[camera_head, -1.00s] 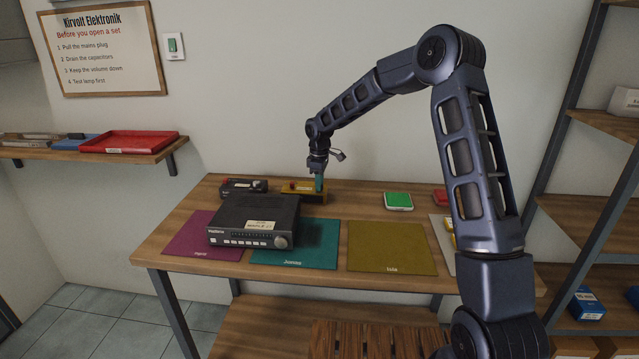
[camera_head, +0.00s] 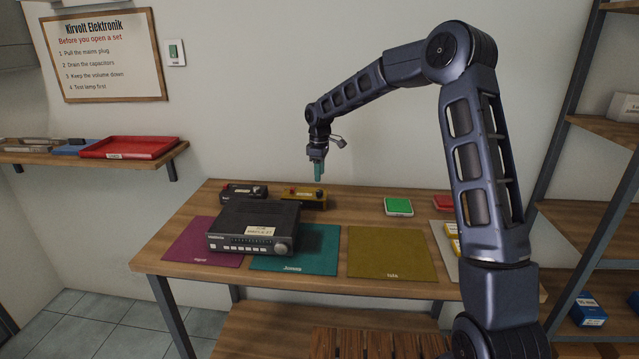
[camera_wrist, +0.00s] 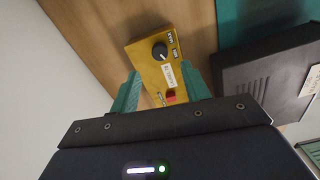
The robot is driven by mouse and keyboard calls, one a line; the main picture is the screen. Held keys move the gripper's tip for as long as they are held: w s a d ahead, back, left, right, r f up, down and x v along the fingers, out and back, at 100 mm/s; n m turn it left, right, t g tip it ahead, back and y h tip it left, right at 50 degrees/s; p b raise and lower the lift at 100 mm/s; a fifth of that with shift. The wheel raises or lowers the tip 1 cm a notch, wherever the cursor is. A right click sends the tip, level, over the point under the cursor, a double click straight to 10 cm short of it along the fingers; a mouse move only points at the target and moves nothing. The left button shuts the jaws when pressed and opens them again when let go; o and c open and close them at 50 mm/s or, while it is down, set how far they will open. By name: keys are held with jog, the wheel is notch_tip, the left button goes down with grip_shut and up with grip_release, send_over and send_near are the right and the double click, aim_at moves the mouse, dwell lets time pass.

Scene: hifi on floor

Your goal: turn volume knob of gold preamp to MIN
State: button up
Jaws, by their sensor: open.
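The gold preamp (camera_head: 301,200) stands at the back of the bench. In the wrist view, the gold preamp (camera_wrist: 148,68) has a dark round knob (camera_wrist: 160,51) near its far end, with small labels beside it, a white label on its body and a red part (camera_wrist: 170,97) nearer me. The knob's exact setting is too small to read. My gripper (camera_head: 318,178) points down above the preamp's right end, apart from it.
A large black unit (camera_head: 252,225) stands on the purple and teal mats in front of the preamp. A dark box with a red part (camera_head: 243,190) is left of the preamp. A green-topped box (camera_head: 398,206) lies to the right. The olive mat (camera_head: 388,252) is bare.

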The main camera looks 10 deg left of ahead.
jog(key=shift+r, duration=2)
jog(key=s+d+r+m+t, duration=0.1)
jog(key=s+d+r+m, duration=0.3)
jog(key=s+d+r, duration=0.55)
jog(key=s+d+r+m+t, duration=0.1)
jog(key=s+d+r+m, duration=0.4)
jog(key=d, duration=0.9)
jog(key=s+d+f+m+t, duration=0.1)
jog(key=s+d+f+m, duration=0.1)
jog(key=s+d, duration=0.5)
jog(key=s+d+f+m+t, duration=0.1)
jog(key=s+d+f+m, duration=0.2)
jog(key=s, duration=1.3)
jog(key=d+m, duration=0.2)
jog(key=d, duration=0.3)
jog(key=shift+s+d+f+m+t, duration=0.2)
jog(key=shift+m+t, duration=0.1)
